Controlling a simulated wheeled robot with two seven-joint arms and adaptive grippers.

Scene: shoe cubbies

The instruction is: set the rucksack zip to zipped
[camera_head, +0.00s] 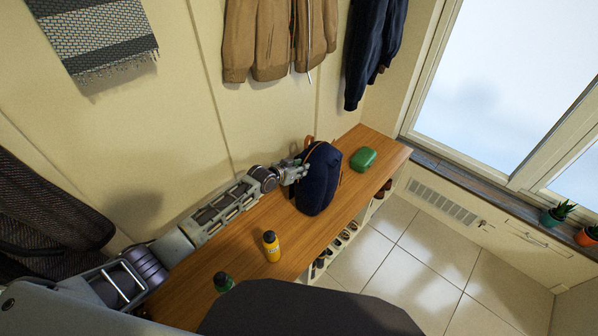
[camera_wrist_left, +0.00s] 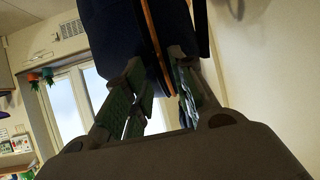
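The rucksack (camera_head: 318,180) is dark navy with orange-tan trim and stands upright on the wooden bench. Its top loop is orange-brown. In the left wrist view the rucksack (camera_wrist_left: 125,35) fills the upper middle, with an orange line (camera_wrist_left: 152,35) running down it. My left gripper (camera_head: 303,168) is at the upper left side of the rucksack. In the left wrist view its two fingers (camera_wrist_left: 157,66) stand apart on either side of the orange line, close to the fabric. I cannot make out the zip's slider or whether the zip is closed. My right gripper is not in view.
A green case (camera_head: 363,159) lies right of the rucksack. Shoes sit in cubbies below. Jackets (camera_head: 270,40) hang on the wall above.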

